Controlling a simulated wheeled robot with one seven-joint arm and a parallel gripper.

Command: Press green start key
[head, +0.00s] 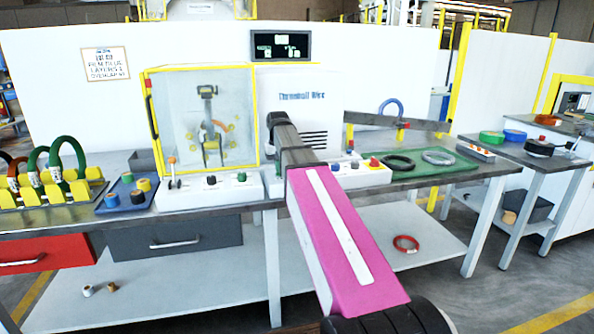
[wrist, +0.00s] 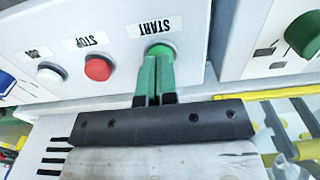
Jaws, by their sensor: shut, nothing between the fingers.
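In the wrist view the green start key (wrist: 161,50) sits on a pale control box (wrist: 125,25) under the label START. My gripper (wrist: 155,60) has its two green fingers shut together and empty. The fingertips are at the key and cover its lower part; I cannot tell whether they touch it or press it in. A red STOP button (wrist: 98,68) and a white button (wrist: 49,76) are in the same row. In the head view my arm hides the gripper and the start key; part of the control box (head: 360,178) shows right of the arm.
A second box with a dark green knob (wrist: 303,35) is close at the right in the wrist view. In the head view a yellow-framed clear guard (head: 200,115) stands left of my arm. Black and grey coils (head: 438,157) lie on a green mat (head: 425,172) at the right.

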